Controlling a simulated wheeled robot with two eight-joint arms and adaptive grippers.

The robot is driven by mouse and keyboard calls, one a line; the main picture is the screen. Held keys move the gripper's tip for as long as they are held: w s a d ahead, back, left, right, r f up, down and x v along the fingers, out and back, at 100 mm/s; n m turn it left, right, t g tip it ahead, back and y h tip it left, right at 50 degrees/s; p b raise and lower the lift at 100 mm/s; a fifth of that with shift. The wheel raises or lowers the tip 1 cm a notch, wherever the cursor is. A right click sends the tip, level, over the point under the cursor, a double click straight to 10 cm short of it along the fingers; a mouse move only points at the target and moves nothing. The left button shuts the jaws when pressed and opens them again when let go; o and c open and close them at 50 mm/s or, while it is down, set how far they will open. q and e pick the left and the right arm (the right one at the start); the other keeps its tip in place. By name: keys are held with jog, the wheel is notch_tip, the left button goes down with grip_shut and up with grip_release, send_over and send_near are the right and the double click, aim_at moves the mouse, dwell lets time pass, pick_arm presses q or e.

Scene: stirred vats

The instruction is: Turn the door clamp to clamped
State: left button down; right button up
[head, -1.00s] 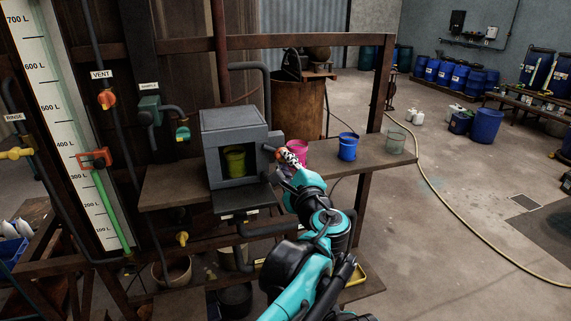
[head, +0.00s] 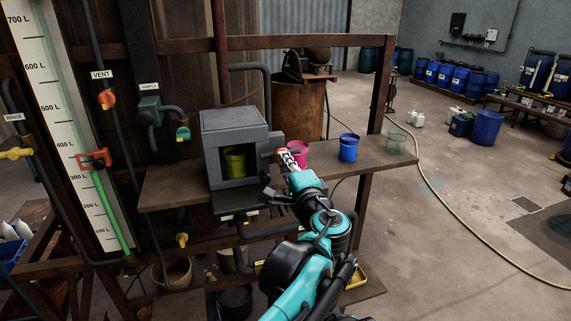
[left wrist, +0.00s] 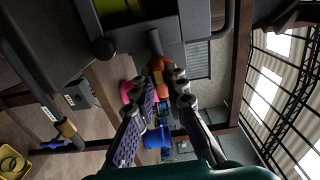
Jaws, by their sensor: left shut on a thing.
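The door clamp shows as an orange-red handle (head: 281,153) on the right side of a grey box (head: 234,125). In the left wrist view the orange handle (left wrist: 159,65) lies between the fingertips. My left gripper (head: 289,161) is shut on this handle; its fingers (left wrist: 166,80) hide part of it. The box front is open, and a yellow-green bucket (head: 235,161) stands inside. The clamp's exact angle is hard to read behind the fingers. My right gripper is not in view.
A pink cup (head: 300,151), a blue cup (head: 348,148) and a clear cup (head: 395,143) stand on the brown shelf (head: 375,164) to the right of the gripper. A dark flat panel (head: 240,200) juts out below the box opening. Pipes and valves are at left.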

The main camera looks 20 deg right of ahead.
pick_arm(q)
jog(key=shift+f, duration=0.1)
jog(key=c, duration=1.5)
grip_release()
jog(key=shift+s, duration=0.1)
jog(key=shift+c, duration=0.2)
jog(key=s, duration=1.2)
jog(key=shift+d, duration=0.15)
